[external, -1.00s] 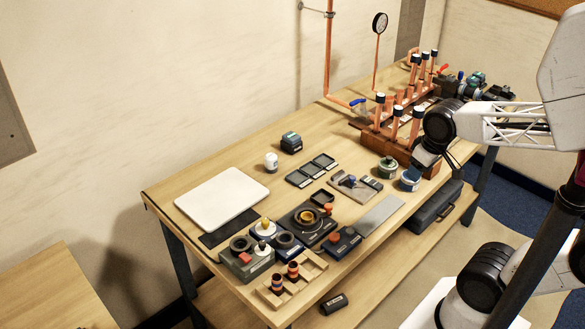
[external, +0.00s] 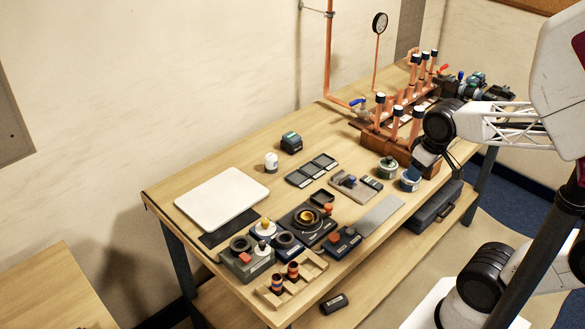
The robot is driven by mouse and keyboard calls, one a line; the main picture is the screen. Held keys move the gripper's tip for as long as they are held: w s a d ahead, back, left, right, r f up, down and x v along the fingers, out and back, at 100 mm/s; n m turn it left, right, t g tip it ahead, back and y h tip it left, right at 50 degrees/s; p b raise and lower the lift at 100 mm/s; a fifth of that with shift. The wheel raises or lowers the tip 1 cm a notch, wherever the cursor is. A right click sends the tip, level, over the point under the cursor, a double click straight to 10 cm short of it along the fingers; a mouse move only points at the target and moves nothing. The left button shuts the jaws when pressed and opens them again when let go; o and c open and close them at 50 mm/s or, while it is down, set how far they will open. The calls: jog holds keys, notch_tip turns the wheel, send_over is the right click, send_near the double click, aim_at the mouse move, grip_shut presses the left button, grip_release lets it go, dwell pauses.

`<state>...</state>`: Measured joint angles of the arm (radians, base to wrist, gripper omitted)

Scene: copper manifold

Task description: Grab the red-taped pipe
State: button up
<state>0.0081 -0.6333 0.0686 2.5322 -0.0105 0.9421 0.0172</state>
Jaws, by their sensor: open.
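Several upright copper pipes with dark caps and pale bands stand in a wooden rack (external: 402,151) toward the far right of the bench. One front pipe (external: 377,115) stands at the rack's left end, and others (external: 416,76) stand further back. I cannot make out red tape on any of them at this size. My gripper (external: 436,164) is at the rack's near right end, pointing down, with its fingers small and dark. It is open, and I see nothing held in it. My wrist hides part of the rack and the pipes behind it.
The wooden bench (external: 225,158) carries a white board (external: 222,197), a green-topped tin (external: 388,167) and a blue tin (external: 410,179) near the gripper. A wall-mounted copper pipe (external: 328,60) and a gauge (external: 380,24) rise behind.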

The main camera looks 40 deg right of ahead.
jog(key=shift+o, duration=0.7)
jog(key=m+g+y, duration=0.5)
jog(key=m+y, duration=0.9)
jog(key=m, duration=0.2)
send_near(295, 262)
jog(key=shift+x, duration=1.15)
jog(key=shift+w+r, duration=0.15)
jog(key=shift+a, duration=0.1)
jog(key=shift+s+a+f+h, duration=0.15)
jog(key=shift+a+f, duration=0.1)
jog(key=shift+a, duration=0.3)
jog(key=shift+s+a+f+h, duration=0.1)
jog(key=shift+a+f+h, duration=0.1)
jog(key=shift+a, duration=0.35)
jog(key=shift+a, duration=0.1)
